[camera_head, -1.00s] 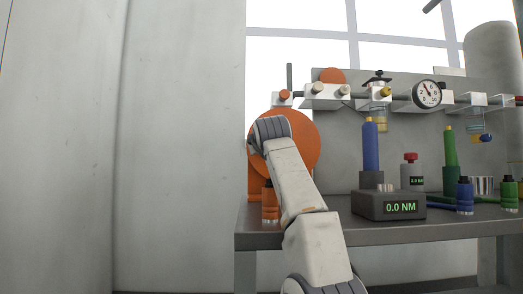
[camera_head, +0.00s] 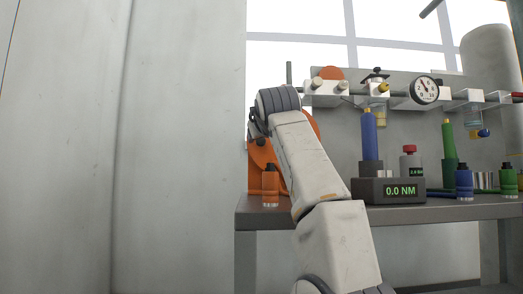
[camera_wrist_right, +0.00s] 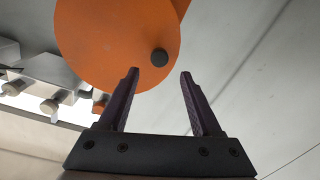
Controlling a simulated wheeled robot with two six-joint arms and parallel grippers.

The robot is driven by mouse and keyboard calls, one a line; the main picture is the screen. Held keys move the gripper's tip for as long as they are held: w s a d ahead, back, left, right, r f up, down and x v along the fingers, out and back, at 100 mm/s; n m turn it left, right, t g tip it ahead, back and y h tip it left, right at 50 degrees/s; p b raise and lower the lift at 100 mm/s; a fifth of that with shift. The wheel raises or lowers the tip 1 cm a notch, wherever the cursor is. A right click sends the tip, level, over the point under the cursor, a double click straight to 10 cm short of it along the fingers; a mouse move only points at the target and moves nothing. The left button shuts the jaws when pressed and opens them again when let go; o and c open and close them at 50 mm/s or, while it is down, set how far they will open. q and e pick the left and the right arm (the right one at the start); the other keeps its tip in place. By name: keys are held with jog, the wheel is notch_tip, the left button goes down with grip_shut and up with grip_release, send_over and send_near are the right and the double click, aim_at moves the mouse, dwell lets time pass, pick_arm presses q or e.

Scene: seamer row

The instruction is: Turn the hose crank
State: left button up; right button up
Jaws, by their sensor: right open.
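The orange hose reel (camera_head: 264,157) stands at the left end of the bench, mostly hidden by my right arm in the head view. In the right wrist view the reel's round orange face (camera_wrist_right: 105,40) carries a dark round crank knob (camera_wrist_right: 159,57) near its edge. My right gripper (camera_wrist_right: 160,72) is open and empty. Its two fingertips are just short of the knob in the picture, one to each side of its line. I cannot tell the exact depth gap. In the head view the right gripper's jaws are hidden or too small to read. My left gripper is not in view.
A grey bench (camera_head: 380,212) holds an orange bottle (camera_head: 270,188), a torque tester reading 0.0 NM (camera_head: 388,190), blue and green tools and small bottles. A rail with clamps and a gauge (camera_head: 424,90) runs above. A plain grey wall fills the left.

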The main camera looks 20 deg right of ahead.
jog(key=v, duration=0.3)
jog(key=shift+b, duration=0.4)
